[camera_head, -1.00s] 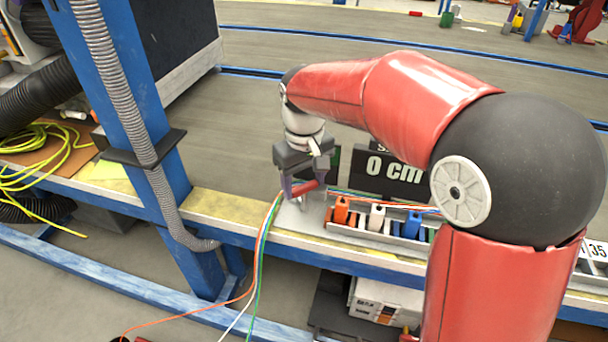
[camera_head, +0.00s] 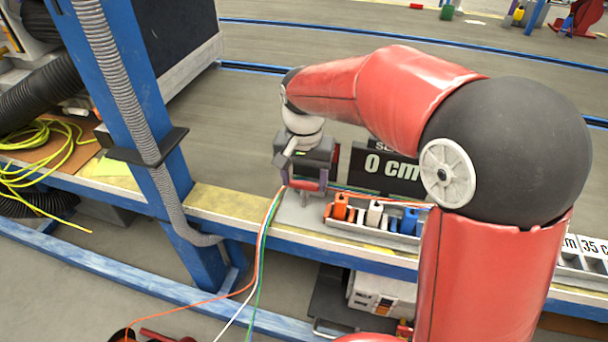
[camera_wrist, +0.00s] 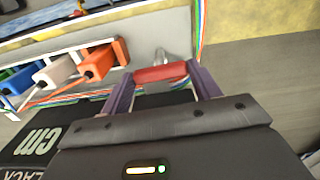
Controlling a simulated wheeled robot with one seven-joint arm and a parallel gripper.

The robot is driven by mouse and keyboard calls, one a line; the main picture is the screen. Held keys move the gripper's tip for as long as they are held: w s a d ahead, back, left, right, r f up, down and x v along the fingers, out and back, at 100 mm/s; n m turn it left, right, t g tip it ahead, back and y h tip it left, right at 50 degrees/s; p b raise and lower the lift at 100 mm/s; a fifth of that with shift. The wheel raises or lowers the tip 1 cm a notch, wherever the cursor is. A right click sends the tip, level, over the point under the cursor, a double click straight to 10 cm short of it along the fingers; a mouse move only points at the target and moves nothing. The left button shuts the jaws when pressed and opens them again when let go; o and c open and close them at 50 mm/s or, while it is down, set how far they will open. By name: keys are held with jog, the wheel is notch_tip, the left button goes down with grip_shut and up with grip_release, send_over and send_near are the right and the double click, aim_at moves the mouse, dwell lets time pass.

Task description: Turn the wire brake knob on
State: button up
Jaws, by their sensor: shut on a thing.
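The wire brake knob is a red bar handle (camera_head: 308,186) on a pale metal plate (camera_head: 300,207) at the bench edge. In the wrist view the red handle (camera_wrist: 161,73) lies crosswise between my two purple fingers, with a metal fitting just beyond it. My gripper (camera_head: 307,187) is shut on the handle, one finger at each end. The handle looks nearly level in the head view. Green, white and orange wires (camera_head: 264,235) run past the plate and hang down over the bench's front edge.
Orange (camera_head: 340,207), white (camera_head: 375,214) and blue (camera_head: 409,221) blocks sit in a tray right of the handle. A black "0 cm" sign (camera_head: 385,170) stands behind them. A blue post (camera_head: 125,110) with a grey hose stands left. Yellow cable (camera_head: 45,160) lies far left.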

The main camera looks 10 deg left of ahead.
aim_at(305, 183)
jog(key=shift+m, duration=0.4)
jog(key=o, duration=1)
jog(key=shift+r, duration=0.15)
notch_tip(305, 183, up, 8)
jog(key=shift+f+p, duration=0.25)
jog(key=shift+p, duration=0.15)
jog(key=s+d+r+t, duration=0.1)
jog(key=s+d+r, duration=0.15)
jog(key=d, duration=0.35)
jog(key=s+d+r+t, duration=0.1)
jog(key=s+d, duration=0.3)
jog(key=d, duration=0.2)
jog(key=s+d+f+t, duration=0.1)
jog(key=s+d, duration=0.2)
jog(key=s+d+f+n+t, duration=0.1)
jog(key=s+d, duration=0.3)
jog(key=s+d+f+t, duration=0.1)
jog(key=s+d, duration=0.2)
jog(key=s, duration=0.1)
jog(key=shift+s+d+f+n+t, duration=0.2)
jog(key=shift+n+t, duration=0.1)
jog(key=shift+n, duration=0.1)
